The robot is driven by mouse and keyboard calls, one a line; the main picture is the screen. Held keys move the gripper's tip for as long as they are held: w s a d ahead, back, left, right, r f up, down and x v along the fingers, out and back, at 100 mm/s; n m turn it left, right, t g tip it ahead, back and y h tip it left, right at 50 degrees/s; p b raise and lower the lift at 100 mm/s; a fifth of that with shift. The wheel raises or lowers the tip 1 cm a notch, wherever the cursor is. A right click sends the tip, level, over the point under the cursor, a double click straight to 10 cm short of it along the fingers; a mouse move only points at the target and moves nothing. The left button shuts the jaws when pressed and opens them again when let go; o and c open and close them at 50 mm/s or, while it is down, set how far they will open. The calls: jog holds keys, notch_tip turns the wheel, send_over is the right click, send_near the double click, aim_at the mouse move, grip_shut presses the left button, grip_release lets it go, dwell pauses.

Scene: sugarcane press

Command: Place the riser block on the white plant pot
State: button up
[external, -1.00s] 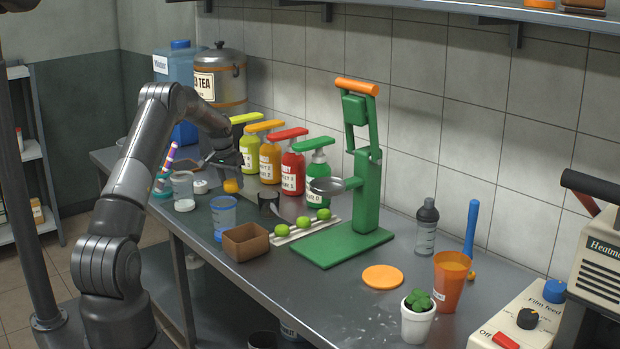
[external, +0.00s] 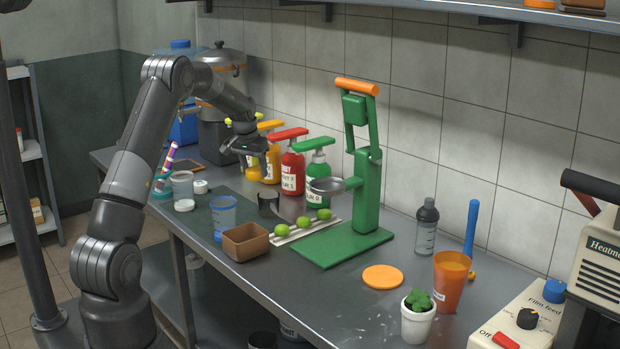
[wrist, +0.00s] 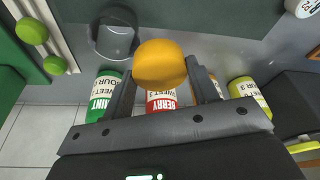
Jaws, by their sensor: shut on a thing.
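The white plant pot (external: 416,325) with a green succulent stands upright at the counter's front right in the external view. My gripper (external: 262,162) is raised above the back left of the counter, in front of the orange and red bottles, far left of the pot. In the wrist view, my gripper (wrist: 165,75) is shut on a rounded orange-yellow block (wrist: 159,62), which I take for the riser block. The pot is outside the wrist view.
The green press (external: 365,200) stands between my gripper and the pot. Limes (external: 302,224), a brown box (external: 246,242) and a blue cup (external: 223,215) are nearby. An orange cup (external: 451,280) and an orange disc (external: 383,276) flank the pot. Counter left of the pot is clear.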

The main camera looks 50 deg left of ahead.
jog(key=s+d+f+m, duration=0.1)
jog(key=s+d, duration=0.2)
jog(key=d, duration=0.9)
jog(key=s+d+f+m, duration=0.2)
jog(key=s+d, duration=0.1)
jog(key=d, duration=0.9)
jog(key=s+d+f+m+h, duration=0.1)
jog(key=s+d+f, duration=0.1)
jog(key=d, duration=1)
jog(key=shift+s+d, duration=0.25)
jog(key=shift+s, duration=0.55)
jog(key=s+d+r+m+h, duration=0.1)
jog(key=d+r+m, duration=0.25)
jog(key=d, duration=0.85)
jog(key=d+r+m+h, duration=0.1)
jog(key=d+r+m, duration=0.3)
jog(key=d, duration=0.8)
jog(key=s+d+r+m+g+h, duration=0.1)
jog(key=s+d+r+m, duration=0.3)
jog(key=d, duration=0.5)
jog(key=s+d+r+m+g, duration=0.1)
jog(key=s+d+r+m, duration=0.2)
jog(key=s+d+m, duration=0.35)
jog(key=n, duration=0.2)
send_over(422, 304)
jog(key=a, duration=0.1)
notch_tip(422, 304, down, 7)
jog(key=shift+s+f, duration=0.1)
jog(key=shift+s, duration=0.05)
jog(key=shift+f, duration=2)
